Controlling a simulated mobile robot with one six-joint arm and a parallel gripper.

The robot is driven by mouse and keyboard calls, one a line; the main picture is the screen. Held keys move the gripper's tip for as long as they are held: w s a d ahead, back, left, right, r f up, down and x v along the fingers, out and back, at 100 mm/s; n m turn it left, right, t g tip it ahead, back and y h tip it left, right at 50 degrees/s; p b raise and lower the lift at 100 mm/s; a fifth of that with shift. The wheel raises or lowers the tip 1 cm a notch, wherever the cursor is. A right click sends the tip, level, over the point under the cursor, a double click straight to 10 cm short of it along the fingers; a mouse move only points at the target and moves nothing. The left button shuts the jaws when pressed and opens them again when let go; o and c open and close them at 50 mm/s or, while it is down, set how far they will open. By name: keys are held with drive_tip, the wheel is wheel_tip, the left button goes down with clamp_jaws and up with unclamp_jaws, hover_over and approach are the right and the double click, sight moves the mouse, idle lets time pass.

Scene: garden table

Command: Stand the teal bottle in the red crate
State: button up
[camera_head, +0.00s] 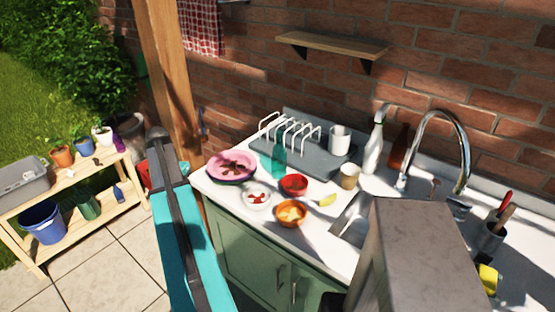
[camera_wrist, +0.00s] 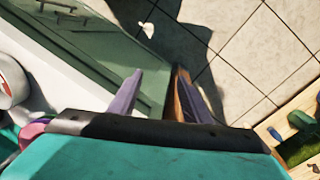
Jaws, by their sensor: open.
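The teal bottle (camera_head: 279,160) stands upright on the white counter, in front of the dish rack and behind the small bowls. A red thing (camera_head: 143,173), probably the red crate, shows beside the wooden shelf at the left; my arm hides much of it, so its inside cannot be seen. My gripper (camera_wrist: 158,88) is open, with nothing visible between its two fingers, over the paving beside the green cabinet. It is well apart from the bottle. In the wrist view I cannot make out the bottle or the crate.
A pink plate (camera_head: 231,165), white bowl (camera_head: 257,200), red bowl (camera_head: 294,185) and orange bowl (camera_head: 290,214) crowd around the bottle. The dish rack (camera_head: 310,158) is behind it. A wooden post (camera_head: 166,75) rises near the counter's left end. A potting shelf (camera_head: 75,183) stands left.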

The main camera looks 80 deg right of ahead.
drive_tip(key=s+d+r+m+p, duration=0.1)
drive_tip(key=s+d+r+m, duration=0.1)
drive_tip(key=s+d+r, duration=0.5)
drive_tip(key=s+d+r+m+p, duration=0.1)
drive_tip(key=s+d+r+m, duration=0.25)
drive_tip(key=s+r, duration=0.45)
wheel_tip(320, 180, up, 18)
drive_tip(key=m+h+p, duration=0.1)
drive_tip(key=m+h, duration=0.1)
drive_tip(key=m, duration=0.2)
hover_over(278, 132)
drive_tip(key=w+a, duration=0.1)
drive_tip(key=shift+w, duration=0.2)
drive_tip(key=shift+s+d+f+p, duration=0.15)
drive_tip(key=shift+f+p, duration=0.3)
drive_tip(key=shift+f, duration=0.95)
drive_tip(key=shift+s+d+f+p, duration=0.15)
drive_tip(key=shift+f+p, duration=0.25)
drive_tip(key=shift+f, duration=1.05)
drive_tip(key=shift+s+d+f+p, duration=0.15)
drive_tip(key=shift+f+p, duration=0.3)
drive_tip(key=shift+f, duration=0.95)
drive_tip(key=shift+f, duration=0.1)
drive_tip(key=shift+s+f+p, duration=0.2)
drive_tip(key=shift+f+p, duration=0.85)
drive_tip(key=shift+f, duration=0.05)
drive_tip(key=shift+s+d+f+p, duration=0.15)
drive_tip(key=shift+f+p, duration=0.3)
drive_tip(key=shift+f, duration=0.9)
